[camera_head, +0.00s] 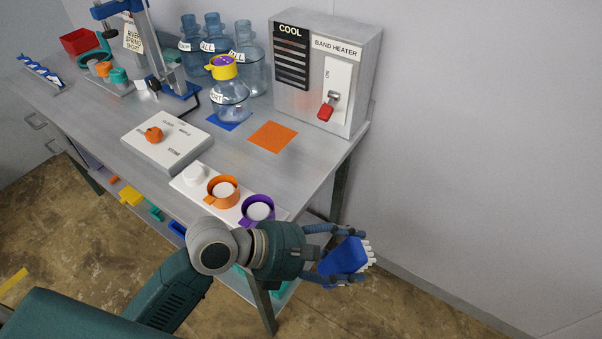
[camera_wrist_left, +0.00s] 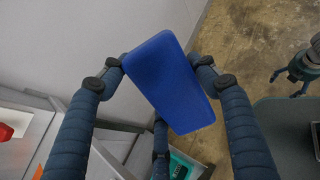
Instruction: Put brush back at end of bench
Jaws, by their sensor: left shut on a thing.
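The brush is a blue block with white bristles (camera_head: 345,257). My left gripper (camera_head: 343,256) is shut on it, with fingers on both sides, and holds it in the air off the bench's near right corner. In the left wrist view the blue back of the brush (camera_wrist_left: 170,82) lies tilted between the fingers, its bristles hidden. The grey metal bench (camera_head: 225,150) runs from the upper left to the right end by the wall. Part of my right gripper (camera_wrist_left: 302,68) shows at the right edge of the left wrist view, too small to tell its opening.
A white strip with orange (camera_head: 222,190) and purple (camera_head: 257,209) rings lies at the bench's near edge. The heater box (camera_head: 325,75) stands at the back right. An orange square (camera_head: 272,137) and a labelled jug (camera_head: 230,97) are nearby. Bare bench top shows right of the orange square.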

